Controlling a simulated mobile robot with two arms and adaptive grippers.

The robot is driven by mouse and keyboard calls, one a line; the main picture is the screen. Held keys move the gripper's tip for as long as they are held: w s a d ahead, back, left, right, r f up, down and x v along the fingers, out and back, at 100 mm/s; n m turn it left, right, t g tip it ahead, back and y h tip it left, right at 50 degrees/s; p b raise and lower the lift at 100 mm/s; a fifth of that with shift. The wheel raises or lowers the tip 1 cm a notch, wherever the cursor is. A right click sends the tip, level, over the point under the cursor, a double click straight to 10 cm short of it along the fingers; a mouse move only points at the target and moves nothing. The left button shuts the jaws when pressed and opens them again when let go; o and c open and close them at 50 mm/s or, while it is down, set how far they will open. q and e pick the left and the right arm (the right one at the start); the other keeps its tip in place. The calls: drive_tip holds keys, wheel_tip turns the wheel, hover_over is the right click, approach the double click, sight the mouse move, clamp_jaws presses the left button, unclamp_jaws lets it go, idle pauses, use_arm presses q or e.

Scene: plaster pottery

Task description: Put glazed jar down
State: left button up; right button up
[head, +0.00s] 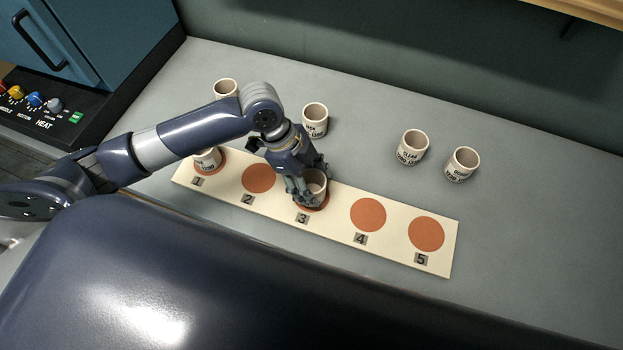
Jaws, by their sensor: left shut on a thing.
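My left gripper (305,184) is shut on a small cream jar (317,188) with a reddish lower part. The jar is upright over the orange circle marked 3 on the cream board (286,213). I cannot tell whether its base touches the board. The gripper's fingers hide part of the jar, and any label on it is not readable. My right gripper is not in view.
Another jar (207,158) stands on circle 1. Circles 2 (259,178), 4 (368,215) and 5 (426,234) are bare. Behind the board stand labelled jars (315,119), (412,147), (461,164) and one partly hidden jar (226,88). A kiln (75,45) is at upper left.

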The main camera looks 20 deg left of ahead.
use_arm(q)
drive_tip(key=o, duration=1.2)
drive_tip(key=shift+f, duration=0.1)
drive_tip(key=shift+c, duration=0.2)
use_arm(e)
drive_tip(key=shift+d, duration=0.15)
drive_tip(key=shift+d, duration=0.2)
use_arm(q)
drive_tip(key=b+v, duration=0.1)
drive_tip(key=v, duration=1.1)
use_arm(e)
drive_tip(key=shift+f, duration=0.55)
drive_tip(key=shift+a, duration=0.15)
use_arm(q)
drive_tip(key=shift+s+d, duration=0.1)
drive_tip(key=shift+s, duration=0.05)
